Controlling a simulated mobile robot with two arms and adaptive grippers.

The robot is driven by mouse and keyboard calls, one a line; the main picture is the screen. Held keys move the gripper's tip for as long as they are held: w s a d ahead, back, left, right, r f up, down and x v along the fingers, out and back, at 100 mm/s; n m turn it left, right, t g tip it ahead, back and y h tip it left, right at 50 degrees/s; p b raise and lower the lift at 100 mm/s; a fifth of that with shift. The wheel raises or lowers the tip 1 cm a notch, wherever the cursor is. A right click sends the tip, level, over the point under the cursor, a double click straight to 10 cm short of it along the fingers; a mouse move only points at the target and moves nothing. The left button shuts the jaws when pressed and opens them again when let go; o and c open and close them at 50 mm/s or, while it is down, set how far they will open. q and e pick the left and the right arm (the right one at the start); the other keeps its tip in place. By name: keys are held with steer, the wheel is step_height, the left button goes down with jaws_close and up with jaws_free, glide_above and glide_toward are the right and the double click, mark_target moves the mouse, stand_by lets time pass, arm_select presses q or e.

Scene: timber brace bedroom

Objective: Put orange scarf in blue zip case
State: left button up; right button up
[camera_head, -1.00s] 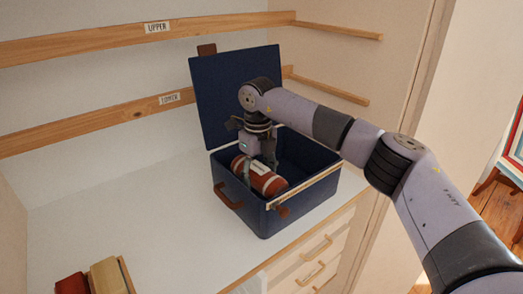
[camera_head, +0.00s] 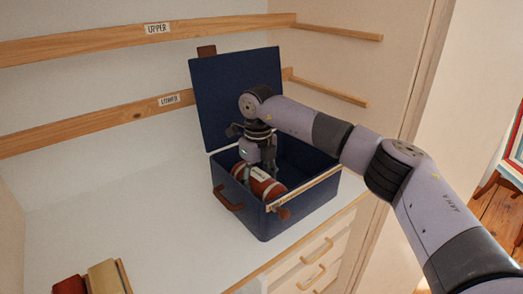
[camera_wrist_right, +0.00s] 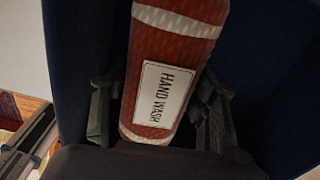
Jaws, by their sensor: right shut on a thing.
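The orange scarf (camera_head: 258,183) is a rolled orange-red bundle with white bands. In the right wrist view the scarf (camera_wrist_right: 175,45) carries a label reading "HAND WASH". The blue zip case (camera_head: 262,222) stands on the white counter with its lid up, leaning back. My right gripper (camera_head: 259,170) reaches down into the case from above and is shut on the scarf, its fingers on either side of the roll in the right wrist view (camera_wrist_right: 160,115). The scarf is inside the case opening, at the left part; its underside is hidden. My left gripper is not in view.
Wooden shelf rails labelled "UPPER" (camera_head: 157,29) and "LOWER" (camera_head: 169,99) run along the back wall. Red and tan items (camera_head: 105,277) sit at the lower left. Drawers (camera_head: 315,262) are below the counter front. The counter left of the case is clear.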

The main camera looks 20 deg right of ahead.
steer(key=shift+f+b, duration=1.3)
steer(key=shift+f, duration=1.15)
stand_by(0.7)
steer(key=o, duration=1.3)
steer(key=shift+r, duration=0.1)
